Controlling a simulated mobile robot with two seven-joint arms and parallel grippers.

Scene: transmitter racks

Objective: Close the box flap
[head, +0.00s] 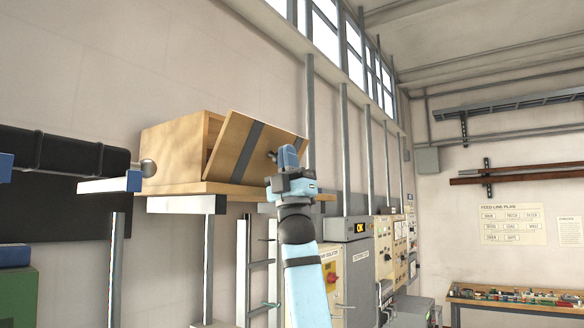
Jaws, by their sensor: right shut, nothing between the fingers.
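The wooden box (175,157) sits on a wall shelf in the middle left of the head view. Its flap (230,148), a tan panel with a dark stripe, stands tilted at the box's front, with a dark gap along its left side. My right gripper (286,157) is shut with nothing in it. It is at the flap's right side, in front of its lower right part. I cannot tell whether it touches the flap. My left gripper does not show in the head view.
The box stands on a wooden shelf board (190,188) with metal supports. Grey and beige cabinets (348,262) stand below and to the right. A workbench (515,298) with small parts is at the far right. The room's middle right looks clear.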

